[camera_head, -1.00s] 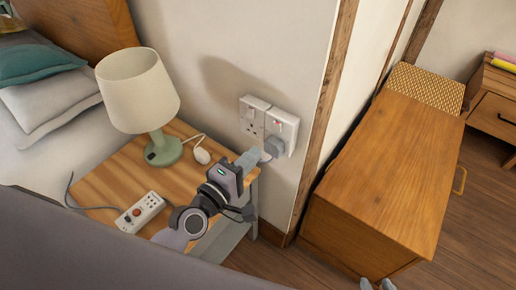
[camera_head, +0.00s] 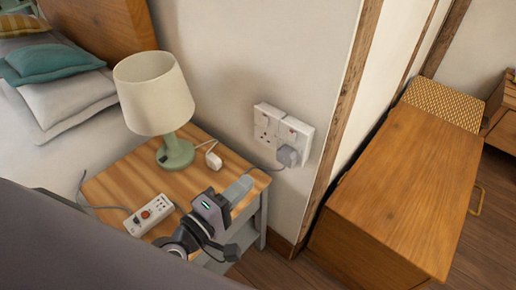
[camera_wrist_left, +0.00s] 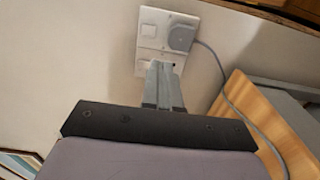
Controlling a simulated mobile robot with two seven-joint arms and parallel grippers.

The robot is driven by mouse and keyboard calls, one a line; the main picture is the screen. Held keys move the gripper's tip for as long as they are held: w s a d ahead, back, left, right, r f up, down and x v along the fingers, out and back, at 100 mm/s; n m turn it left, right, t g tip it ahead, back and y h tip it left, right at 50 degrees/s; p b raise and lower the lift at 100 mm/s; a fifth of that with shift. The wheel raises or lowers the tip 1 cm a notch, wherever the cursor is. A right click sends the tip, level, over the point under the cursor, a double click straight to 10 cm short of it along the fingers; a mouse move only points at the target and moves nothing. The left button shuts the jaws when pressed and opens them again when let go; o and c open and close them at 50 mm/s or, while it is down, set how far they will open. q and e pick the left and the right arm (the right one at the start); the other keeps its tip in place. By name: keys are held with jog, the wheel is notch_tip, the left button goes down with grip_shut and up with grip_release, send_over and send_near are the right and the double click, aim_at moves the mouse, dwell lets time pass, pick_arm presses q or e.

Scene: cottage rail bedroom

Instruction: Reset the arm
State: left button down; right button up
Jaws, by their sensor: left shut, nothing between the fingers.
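My left gripper (camera_head: 240,189) is over the front right corner of the bedside table, below and left of the wall socket (camera_head: 283,130). Its fingers are together with nothing between them. It also shows in the left wrist view (camera_wrist_left: 163,88), where the fingers point toward the socket (camera_wrist_left: 151,31) and overlap its lower part in the picture. A grey plug (camera_head: 287,156) sits in the right half of the socket, with its cable running down to the left. The plug also shows in the left wrist view (camera_wrist_left: 181,37). My right gripper is not in view.
The bedside table (camera_head: 118,184) holds a green lamp (camera_head: 155,95), a white power strip (camera_head: 150,214) and a loose white plug (camera_head: 213,159). A wooden cabinet (camera_head: 405,185) stands to the right, past the wall post. A bed with pillows (camera_head: 60,80) is at the left.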

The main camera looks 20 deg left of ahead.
pick_arm(q)
jog(key=s+a+f+m+g+y+p, duration=0.2)
jog(key=s+f+m+g, duration=0.1)
jog(key=m, duration=0.5)
jog(key=s+a+f+m+g+y+p, duration=0.1)
jog(key=s+a+f+m+g+p, duration=0.1)
jog(key=s+f+m, duration=0.4)
jog(key=shift+f+m+g+y+p, duration=0.4)
jog(key=shift+f+m+g+p, duration=0.3)
jog(key=shift+m, duration=0.5)
jog(key=shift+a, duration=0.2)
